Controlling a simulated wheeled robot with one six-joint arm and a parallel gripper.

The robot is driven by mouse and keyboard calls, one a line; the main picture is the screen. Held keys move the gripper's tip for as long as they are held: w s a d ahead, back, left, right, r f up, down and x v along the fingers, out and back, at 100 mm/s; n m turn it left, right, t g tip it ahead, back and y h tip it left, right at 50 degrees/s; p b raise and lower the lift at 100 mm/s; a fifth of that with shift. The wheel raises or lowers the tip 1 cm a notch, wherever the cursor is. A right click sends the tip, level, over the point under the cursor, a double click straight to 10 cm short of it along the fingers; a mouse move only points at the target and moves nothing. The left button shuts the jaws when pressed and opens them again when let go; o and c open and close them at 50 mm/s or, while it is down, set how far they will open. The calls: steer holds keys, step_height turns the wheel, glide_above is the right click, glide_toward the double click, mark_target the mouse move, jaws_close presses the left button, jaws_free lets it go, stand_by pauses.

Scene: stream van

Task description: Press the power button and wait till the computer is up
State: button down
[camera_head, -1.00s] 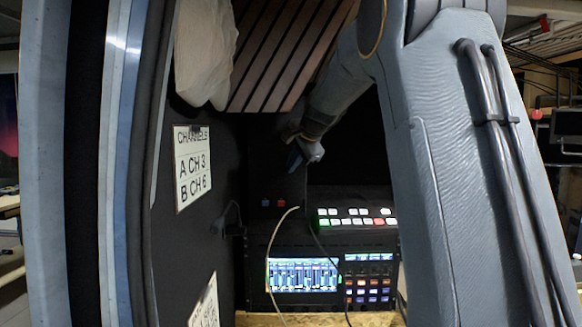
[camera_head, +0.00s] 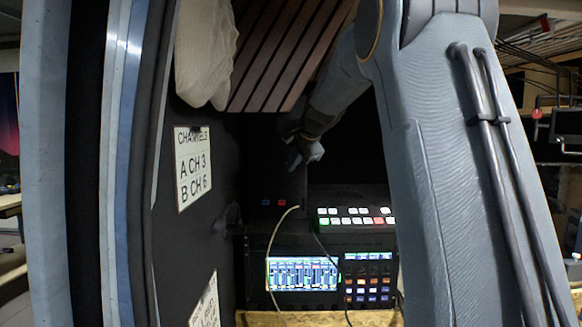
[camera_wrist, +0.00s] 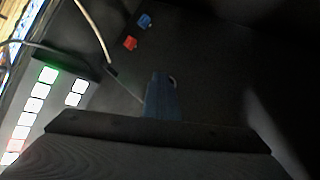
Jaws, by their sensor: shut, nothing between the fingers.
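My gripper (camera_head: 300,154) is shut and empty in front of a dark, upright box (camera_head: 268,178), which I take to be the computer. In the wrist view its blue fingers (camera_wrist: 162,96) are together, close to the box's dark face. A small pale ring, perhaps the power button (camera_wrist: 173,82), shows at the fingertips, partly hidden by them. I cannot tell whether the fingers touch it. A red piece (camera_wrist: 130,43) and a blue piece (camera_wrist: 145,21) sit on the same dark face.
A switcher panel (camera_head: 350,212) with lit buttons stands to the right, above a mixer with a lit screen (camera_head: 302,274). A pale cable (camera_head: 272,247) hangs in front. A channel sign (camera_head: 193,167) is on the left wall. Slatted wood (camera_head: 285,55) hangs above.

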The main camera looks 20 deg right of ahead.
steer(key=shift+w+d, duration=0.1)
steer(key=shift+w, duration=0.05)
stand_by(0.4)
steer(key=shift+s+a, duration=0.35)
steer(key=shift+s, duration=0.45)
steer(key=s, duration=0.1)
steer(key=s+a, duration=0.1)
steer(key=s, duration=0.1)
steer(key=s+a+b, duration=0.1)
steer(key=shift+s, duration=0.3)
stand_by(0.6)
